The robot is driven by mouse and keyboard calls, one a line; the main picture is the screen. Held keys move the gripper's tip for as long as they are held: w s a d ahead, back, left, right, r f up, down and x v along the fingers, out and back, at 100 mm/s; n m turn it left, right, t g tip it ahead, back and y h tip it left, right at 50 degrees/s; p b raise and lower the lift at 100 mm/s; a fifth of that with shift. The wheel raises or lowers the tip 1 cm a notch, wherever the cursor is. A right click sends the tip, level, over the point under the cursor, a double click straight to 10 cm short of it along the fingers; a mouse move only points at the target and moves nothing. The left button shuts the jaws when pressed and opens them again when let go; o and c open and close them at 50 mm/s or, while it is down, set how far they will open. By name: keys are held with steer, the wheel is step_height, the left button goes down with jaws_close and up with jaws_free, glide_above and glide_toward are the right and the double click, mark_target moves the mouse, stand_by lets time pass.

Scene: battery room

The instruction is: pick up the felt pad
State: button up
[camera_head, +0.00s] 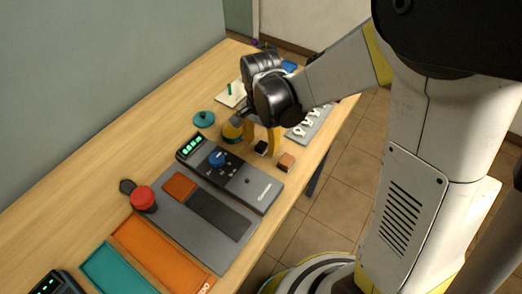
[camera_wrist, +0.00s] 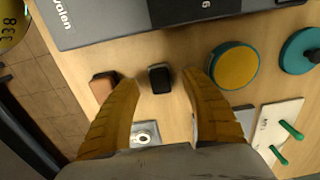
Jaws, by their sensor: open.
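A small dark block with rounded corners (camera_wrist: 160,78), which may be the felt pad, lies on the wooden table. It also shows in the head view (camera_head: 261,149). A brown block (camera_wrist: 102,87) lies beside it, just outside the left finger in the wrist view, and shows in the head view (camera_head: 286,160). I cannot tell for certain which of the two is the felt pad. My gripper (camera_head: 261,142) is open and points down, its yellow fingers low over the table. In the wrist view my gripper (camera_wrist: 160,80) has the dark block between its fingertips, apart from both.
A grey device with a display (camera_head: 235,170) lies close by. A teal disc with a yellow top (camera_wrist: 234,65) is next to the right finger. A second teal disc (camera_head: 204,119), a pegged white board (camera_head: 230,95) and a grey tray with white parts (camera_head: 310,122) are nearby.

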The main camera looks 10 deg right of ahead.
step_height(320, 180, down, 2)
steer(key=shift+f, duration=0.1)
steer(key=c, duration=1)
steer(key=shift+r, duration=0.2)
step_height(320, 180, up, 4)
steer(key=shift+r+p, duration=0.2)
steer(key=shift+p, duration=0.95)
steer(key=shift+c, duration=0.6)
steer(key=s+d+r+p, duration=0.4)
steer(key=s+d+r, duration=0.2)
steer(key=s+d, duration=0.2)
steer(key=shift+d+r, duration=0.15)
steer(key=shift+r, duration=0.05)
steer(key=shift+s, duration=0.1)
